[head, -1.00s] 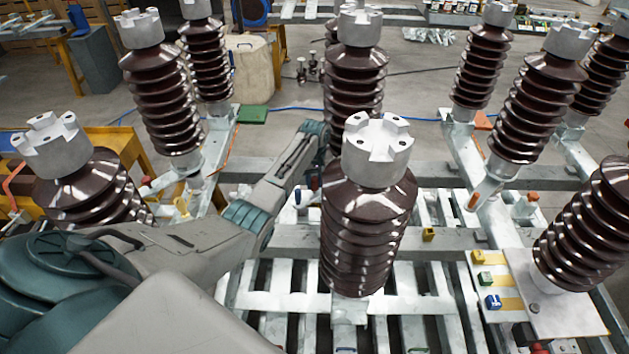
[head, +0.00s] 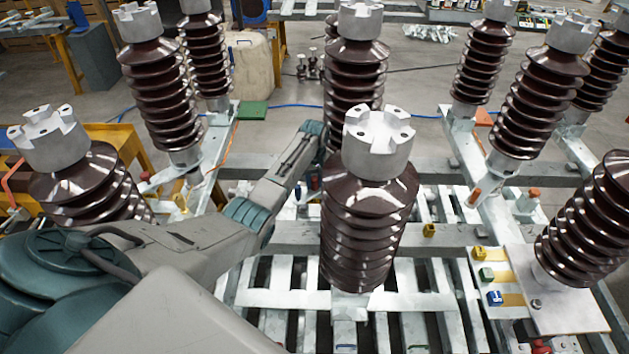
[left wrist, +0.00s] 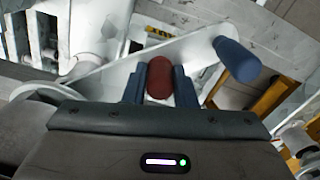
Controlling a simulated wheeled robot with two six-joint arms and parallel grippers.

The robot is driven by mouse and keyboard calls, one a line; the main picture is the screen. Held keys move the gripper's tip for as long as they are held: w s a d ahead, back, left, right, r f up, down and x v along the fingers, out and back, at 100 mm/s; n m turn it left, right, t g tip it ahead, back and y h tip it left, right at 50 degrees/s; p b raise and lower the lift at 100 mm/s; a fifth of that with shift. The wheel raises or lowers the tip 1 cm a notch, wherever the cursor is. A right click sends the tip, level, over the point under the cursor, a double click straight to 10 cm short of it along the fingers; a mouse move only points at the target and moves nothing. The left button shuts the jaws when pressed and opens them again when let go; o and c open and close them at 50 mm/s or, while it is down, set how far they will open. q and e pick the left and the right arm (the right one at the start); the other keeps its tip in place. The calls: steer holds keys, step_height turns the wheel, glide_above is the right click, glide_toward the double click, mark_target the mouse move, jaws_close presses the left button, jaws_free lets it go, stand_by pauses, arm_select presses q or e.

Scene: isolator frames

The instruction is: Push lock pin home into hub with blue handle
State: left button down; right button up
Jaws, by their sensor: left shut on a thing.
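In the left wrist view my left gripper (left wrist: 159,88) is shut on the dark red rounded end of the lock pin (left wrist: 160,76), with one blue-grey finger on each side. The rest of the pin is hidden. A pale lever (left wrist: 115,66) runs just beyond the fingers. The blue handle (left wrist: 237,60) stands out from the lever's right end, apart from the fingers. The hub around the pin is hidden, so I cannot see how deep the pin sits. In the head view my left arm reaches in behind the front insulator, which hides most of the gripper. My right gripper is not in view.
The brown front insulator (head: 368,220) with its grey slotted cap stands close right of my left forearm. More insulators stand around, such as the left one (head: 90,185). A plate with coloured blocks (head: 525,290) lies at right. Pale slatted framework (head: 290,270) lies below.

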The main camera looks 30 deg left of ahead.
arm_select(q)
steer(key=shift+f, duration=0.1)
steer(key=c, duration=1.4)
jaws_free()
steer(key=o, duration=0.3)
step_height(320, 180, up, 10)
steer(key=b, duration=0.3)
steer(key=shift+f, duration=0.15)
steer(key=shift+r, duration=0.5)
steer(key=shift+f, duration=0.1)
